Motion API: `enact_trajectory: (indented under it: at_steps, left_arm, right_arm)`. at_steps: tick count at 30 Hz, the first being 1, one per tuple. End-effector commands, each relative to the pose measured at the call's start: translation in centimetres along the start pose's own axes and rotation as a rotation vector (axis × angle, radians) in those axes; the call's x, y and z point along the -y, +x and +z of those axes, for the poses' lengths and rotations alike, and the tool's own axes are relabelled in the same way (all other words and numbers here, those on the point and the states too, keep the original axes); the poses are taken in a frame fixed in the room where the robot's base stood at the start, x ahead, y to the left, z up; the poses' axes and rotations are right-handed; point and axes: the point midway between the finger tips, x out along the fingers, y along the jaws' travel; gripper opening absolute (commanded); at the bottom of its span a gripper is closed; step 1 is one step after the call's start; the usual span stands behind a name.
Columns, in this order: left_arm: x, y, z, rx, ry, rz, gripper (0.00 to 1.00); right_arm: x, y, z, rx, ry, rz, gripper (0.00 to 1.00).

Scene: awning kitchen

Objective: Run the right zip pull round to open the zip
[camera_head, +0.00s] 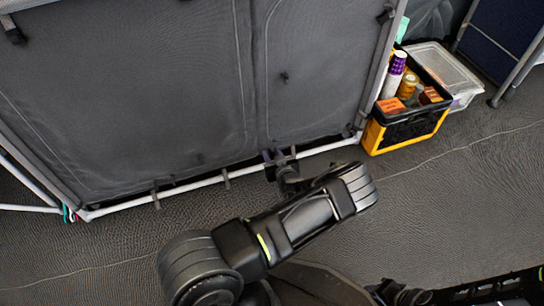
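The dark grey fabric front of the kitchen unit (170,90) fills the upper left, with a pale tube frame around it. Thin curved seam or zip lines run along its left side and bottom, and two lines run down near its middle. A small dark tab (284,77) sits on the right panel (320,60); I cannot tell whether it is the right zip pull. My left gripper (280,155) is at the panel's lower edge, by the foot of the middle lines. Its fingertips are small and dark against the fabric, and any pull there is hidden.
A yellow and black crate (374,137) with cups, jars and boxes stands just right of the unit. A clear lidded box (446,72) is behind it.

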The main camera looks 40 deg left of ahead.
Motion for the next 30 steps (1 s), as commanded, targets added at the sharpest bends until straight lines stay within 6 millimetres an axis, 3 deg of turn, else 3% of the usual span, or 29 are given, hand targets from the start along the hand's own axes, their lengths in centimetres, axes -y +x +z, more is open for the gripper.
enact_trajectory:
  at_steps: [5, 17, 30]
  left_arm:
    - [0.00, -0.03, -0.04, 0.000, 0.000, 0.000, 0.32]
    - [-0.01, -0.05, -0.04, 0.000, 0.000, 0.000, 0.00]
    - [-0.01, -0.06, -0.03, 0.000, 0.000, 0.000, 0.00]
  right_arm:
    - [0.02, -0.05, -0.01, 0.000, 0.000, 0.000, 0.32]
    - [0.01, -0.04, 0.01, 0.000, 0.000, 0.000, 0.32]
    - [0.01, -0.03, 0.02, 0.000, 0.000, 0.000, 0.32]
